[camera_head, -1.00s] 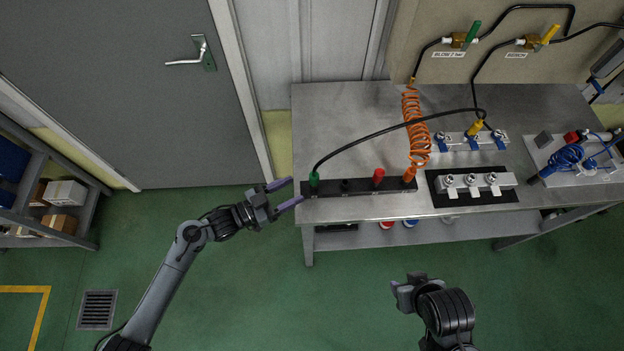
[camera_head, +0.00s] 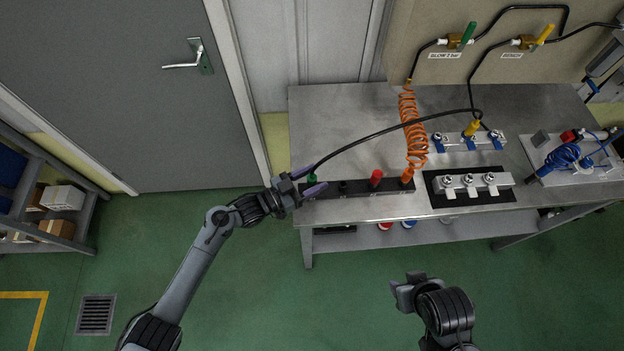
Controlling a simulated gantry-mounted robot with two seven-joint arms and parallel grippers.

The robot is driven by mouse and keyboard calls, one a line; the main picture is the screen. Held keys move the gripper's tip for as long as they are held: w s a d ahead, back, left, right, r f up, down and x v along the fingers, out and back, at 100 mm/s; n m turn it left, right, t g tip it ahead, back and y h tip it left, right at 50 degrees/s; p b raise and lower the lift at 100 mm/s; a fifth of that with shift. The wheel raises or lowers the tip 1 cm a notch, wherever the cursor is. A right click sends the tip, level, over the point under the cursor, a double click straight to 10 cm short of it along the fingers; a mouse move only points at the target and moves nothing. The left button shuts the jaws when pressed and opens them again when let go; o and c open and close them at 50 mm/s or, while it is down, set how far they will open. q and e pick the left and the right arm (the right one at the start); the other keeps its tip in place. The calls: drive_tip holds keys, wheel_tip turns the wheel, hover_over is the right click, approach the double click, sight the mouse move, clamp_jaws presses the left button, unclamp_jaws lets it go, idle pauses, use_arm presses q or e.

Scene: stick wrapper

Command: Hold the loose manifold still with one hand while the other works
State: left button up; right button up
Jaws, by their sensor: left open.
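A silver manifold with several ports (camera_head: 472,184) lies on a black mat (camera_head: 436,198) near the bench's front edge. Another silver manifold with blue levers (camera_head: 455,142) sits behind it, with a yellow connector (camera_head: 472,128) on it. I cannot tell which is loose. A black holder strip (camera_head: 359,187) at the front left carries a green connector (camera_head: 312,179), a red one (camera_head: 376,177) and an orange one (camera_head: 407,174). My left gripper (camera_head: 312,180) is open, its purple fingers either side of the green connector. My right gripper (camera_head: 406,287) is in front of the bench; its fingers are unclear.
A black hose (camera_head: 392,132) arches from the green connector across the bench. A coiled orange hose (camera_head: 415,130) hangs to the orange connector. A white plate with blue coiled tubing (camera_head: 563,159) is at the right. The bench's back left (camera_head: 340,115) is clear.

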use_arm(q)
drive_tip(key=c, duration=1.1)
drive_tip(key=shift+o, duration=0.2)
drive_tip(key=shift+r, duration=0.2)
